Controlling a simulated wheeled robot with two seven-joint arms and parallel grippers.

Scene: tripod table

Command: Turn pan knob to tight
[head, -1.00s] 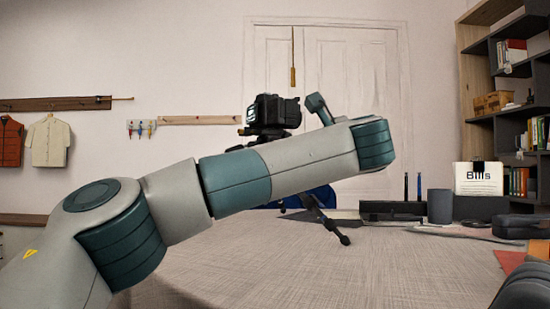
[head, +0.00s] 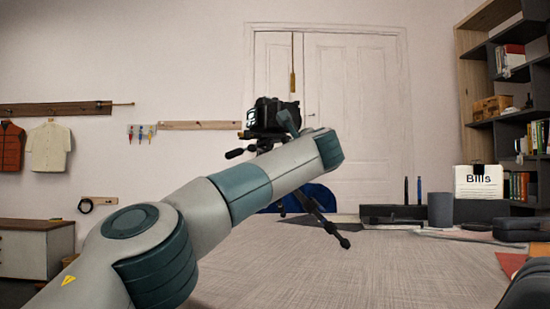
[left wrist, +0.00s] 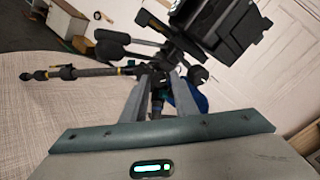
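A black camera (head: 272,115) sits on a tripod head beyond my left arm; the camera also shows large at the top of the left wrist view (left wrist: 225,30). A tripod leg (head: 322,215) stands on the table, and a handle (head: 236,153) sticks out left. My left gripper (left wrist: 160,80) is close to the tripod head, its two grey fingers apart with dark tripod parts between or just behind them. I cannot tell whether they touch. A dark round knob (left wrist: 198,75) shows just right of the fingertips; I cannot tell whether it is the pan knob. My right gripper is not in view.
The pale table (head: 390,270) is clear in front. A grey cup (head: 440,208), a black organizer (head: 390,212) with pens and a Bills holder (head: 478,182) stand at the back right. A shelf (head: 515,100) is at the right and a cabinet (head: 35,248) at the left.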

